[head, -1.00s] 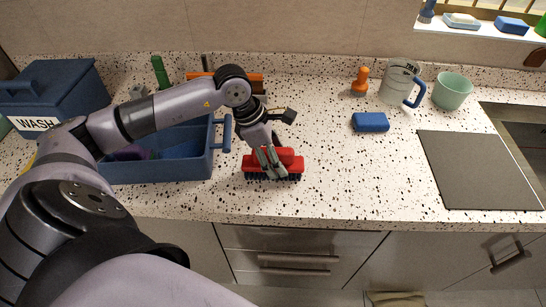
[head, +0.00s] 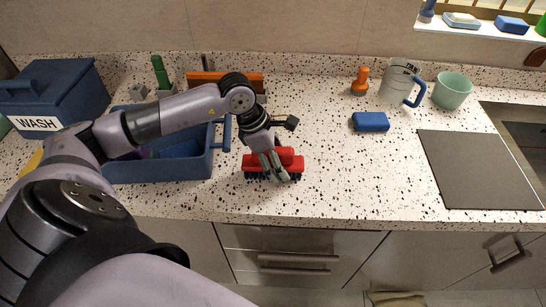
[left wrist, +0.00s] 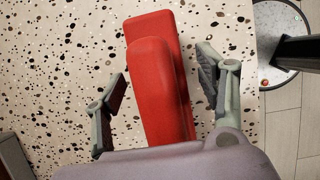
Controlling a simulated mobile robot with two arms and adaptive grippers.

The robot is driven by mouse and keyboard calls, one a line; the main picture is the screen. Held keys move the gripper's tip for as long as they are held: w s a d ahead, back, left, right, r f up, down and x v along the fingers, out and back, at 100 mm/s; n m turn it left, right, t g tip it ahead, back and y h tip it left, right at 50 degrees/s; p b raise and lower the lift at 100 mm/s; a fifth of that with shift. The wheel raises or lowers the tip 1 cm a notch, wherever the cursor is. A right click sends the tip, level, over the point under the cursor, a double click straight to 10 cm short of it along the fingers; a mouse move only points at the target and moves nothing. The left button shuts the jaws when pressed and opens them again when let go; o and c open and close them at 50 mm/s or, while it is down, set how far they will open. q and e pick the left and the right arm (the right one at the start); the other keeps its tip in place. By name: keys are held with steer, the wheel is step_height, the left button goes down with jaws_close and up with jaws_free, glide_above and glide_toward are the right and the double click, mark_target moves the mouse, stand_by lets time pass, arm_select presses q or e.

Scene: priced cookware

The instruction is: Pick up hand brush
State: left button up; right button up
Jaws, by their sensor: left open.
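The hand brush is red with dark bristles and lies bristles down on the speckled counter, near its front edge, in the head view (head: 293,161). My left gripper (head: 276,174) is down at the brush. In the left wrist view the red brush (left wrist: 160,80) lies between the two fingers of the left gripper (left wrist: 165,95). The fingers are open, one on each side of the brush, with a gap of counter visible on the left. The brush's near end is hidden by the gripper body. My right gripper is not in view.
A blue caddy (head: 190,170) stands just left of the brush, with a blue WASH box (head: 60,88) behind it. A blue sponge (head: 370,122), a measuring jug (head: 397,82) and a green cup (head: 452,90) stand to the right. The counter (head: 340,180) right of the brush is clear.

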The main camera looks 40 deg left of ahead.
arm_select(q)
steer(key=shift+f, duration=0.1)
stand_by(0.4)
jaws_close()
stand_by(0.7)
